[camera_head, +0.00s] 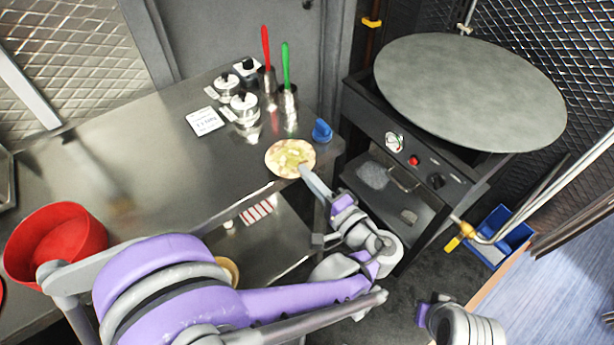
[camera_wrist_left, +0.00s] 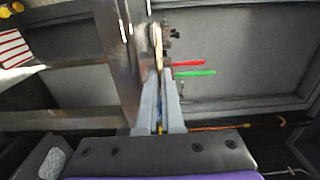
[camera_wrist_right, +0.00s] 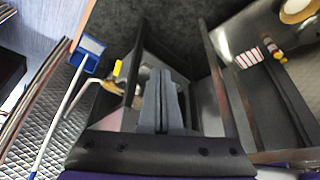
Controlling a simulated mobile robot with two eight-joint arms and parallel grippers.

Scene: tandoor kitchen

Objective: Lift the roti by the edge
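The roti (camera_head: 289,157) is a pale flat round with yellowish patches, at the right end of the steel counter. My left gripper (camera_head: 308,174) reaches it from the lower right, its fingertips at the roti's near right edge. In the left wrist view the roti (camera_wrist_left: 157,42) shows nearly edge-on, its rim between the close fingertips (camera_wrist_left: 160,72). I cannot tell whether a gap lies between roti and counter. My right gripper (camera_wrist_right: 161,72) is shut and empty, low beside the counter, its fingers together.
Lidded steel pots (camera_head: 243,104), a red-handled utensil (camera_head: 266,47) and a green-handled one (camera_head: 285,68) stand behind the roti, near a blue item (camera_head: 322,130). A large round griddle (camera_head: 470,85) tops the stove at right. A red bowl (camera_head: 55,240) sits at left.

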